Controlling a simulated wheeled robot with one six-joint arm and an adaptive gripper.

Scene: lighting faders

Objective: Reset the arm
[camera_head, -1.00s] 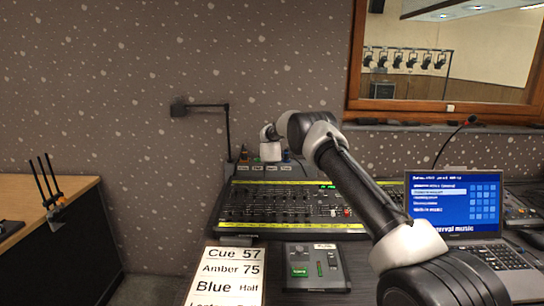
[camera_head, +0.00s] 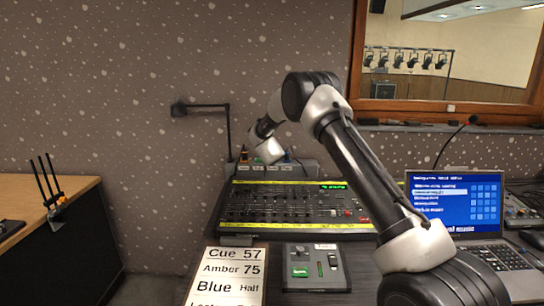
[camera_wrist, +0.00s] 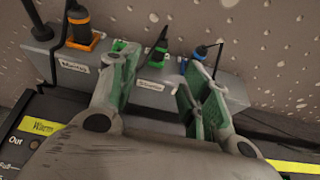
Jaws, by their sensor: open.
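My arm (camera_head: 365,165) rises from the lower right, bends at a high elbow, and comes down to the left over the back of the fader console (camera_head: 265,226). My gripper shows in the wrist view (camera_wrist: 162,78), open, with green pads on its fingers and nothing seen between them. It is in front of a grey connector box (camera_wrist: 70,62) with small white labels. An orange plug (camera_wrist: 82,36), a green plug (camera_wrist: 158,52) and a blue plug (camera_wrist: 200,52) stand in the box. In the head view the fingers are too small to make out.
A cue sheet (camera_head: 226,280) and a small fader panel (camera_head: 316,270) lie in front of the console. A laptop (camera_head: 460,205) stands at the right. A wall lamp arm (camera_head: 205,107) is behind on the left. The space above the console's front is clear.

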